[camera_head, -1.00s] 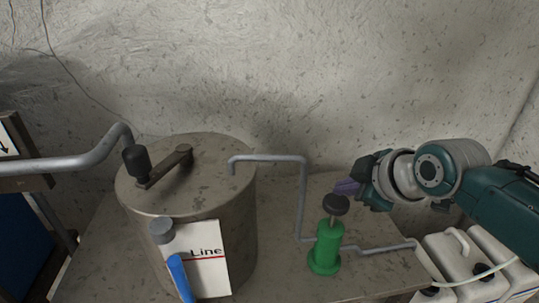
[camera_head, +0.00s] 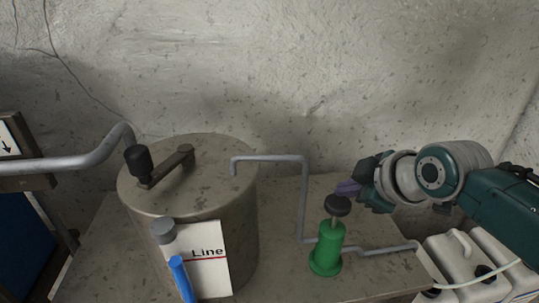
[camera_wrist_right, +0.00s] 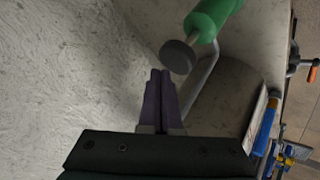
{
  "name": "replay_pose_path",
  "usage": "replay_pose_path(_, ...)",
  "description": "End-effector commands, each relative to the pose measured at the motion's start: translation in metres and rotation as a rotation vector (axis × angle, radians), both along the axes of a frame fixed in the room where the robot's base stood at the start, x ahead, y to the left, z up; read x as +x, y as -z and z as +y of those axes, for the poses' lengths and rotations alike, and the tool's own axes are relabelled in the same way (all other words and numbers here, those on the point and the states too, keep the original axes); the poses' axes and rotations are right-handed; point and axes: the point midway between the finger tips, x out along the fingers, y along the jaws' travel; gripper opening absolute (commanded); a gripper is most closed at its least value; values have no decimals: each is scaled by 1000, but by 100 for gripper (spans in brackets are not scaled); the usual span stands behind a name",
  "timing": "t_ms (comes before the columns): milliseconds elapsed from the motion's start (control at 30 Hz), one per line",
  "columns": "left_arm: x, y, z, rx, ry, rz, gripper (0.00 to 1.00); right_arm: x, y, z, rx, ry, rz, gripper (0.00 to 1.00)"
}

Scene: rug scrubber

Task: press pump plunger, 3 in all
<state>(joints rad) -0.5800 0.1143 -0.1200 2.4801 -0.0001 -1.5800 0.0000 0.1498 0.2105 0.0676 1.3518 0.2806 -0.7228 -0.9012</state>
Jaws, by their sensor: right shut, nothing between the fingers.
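The green pump (camera_head: 326,250) stands upright on the table, with a dark round plunger knob (camera_head: 338,206) on a short rod at its top. In the right wrist view the green pump (camera_wrist_right: 212,17) and its dark knob (camera_wrist_right: 178,57) show at the top. My right gripper (camera_head: 347,188) is at the pump's upper right, its purple fingers just above and behind the knob in the head view. The fingers are together and empty; in the right wrist view the fingertips (camera_wrist_right: 160,75) lie just beside the knob, with a small gap. My left gripper is not in view.
A large metal drum (camera_head: 245,225) with a crank handle (camera_head: 165,165) and a "Line" card (camera_head: 208,262) stands left of the pump. A grey pipe (camera_head: 303,200) runs between drum and pump. White canisters (camera_head: 460,265) stand at right. A rough wall is behind.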

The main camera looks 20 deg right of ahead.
Motion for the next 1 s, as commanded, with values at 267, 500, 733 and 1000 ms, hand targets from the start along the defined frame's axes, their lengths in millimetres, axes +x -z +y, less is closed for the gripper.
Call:
replay_pose_path(267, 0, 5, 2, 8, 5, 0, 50, 0, 7, 0, -1, 0, -1, 0)
replay_pose_path(500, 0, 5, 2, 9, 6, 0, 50, 0, 7, 0, 0, 0, 0, 0)
replay_pose_path(733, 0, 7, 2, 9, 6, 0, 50, 0, 10, 0, 0, 0, 0, 0)
replay_pose_path(1000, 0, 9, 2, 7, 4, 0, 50, 0, 13, 0, 0, 0, 0, 0)
